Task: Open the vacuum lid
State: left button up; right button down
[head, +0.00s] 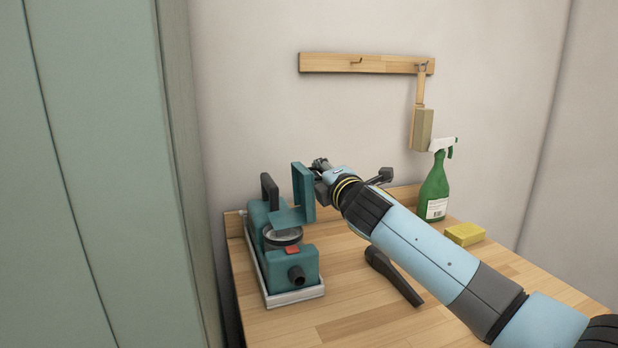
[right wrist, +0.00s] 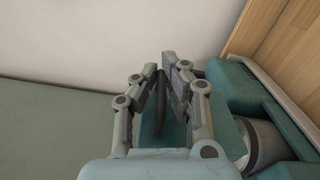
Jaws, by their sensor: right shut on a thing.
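The teal vacuum (head: 306,262) sits at the left end of the wooden table, with a black handle (head: 268,191) and a red button (head: 292,249). Its teal lid (head: 303,190) stands raised, upright above the body, and a round opening (head: 283,236) shows below it. My right gripper (head: 318,172) is at the upper right edge of the lid and shut on it; its fingertips are partly hidden. My left gripper is not in view.
A green spray bottle (head: 434,187) and a yellow sponge (head: 464,234) stand to the right. A black nozzle (head: 393,275) lies on the table (head: 375,321) under my right arm. A wooden rack (head: 330,62) is on the wall. A green cabinet (head: 95,170) is at the left.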

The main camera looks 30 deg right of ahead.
jog(key=shift+s+d+f+m+b, duration=0.25)
jog(key=shift+d+f+m+b, duration=0.3)
jog(key=shift+d+f+m, duration=0.15)
jog(key=shift+s+d+f+m+b, duration=0.25)
jog(key=shift+d+f+m+b, duration=0.3)
jog(key=shift+d+m, duration=0.2)
jog(key=shift+f, duration=0.1)
jog(key=c, duration=1.4)
grip_release()
jog(key=shift+s+d, duration=0.1)
jog(key=shift+d, duration=0.1)
jog(key=shift+a, duration=0.1)
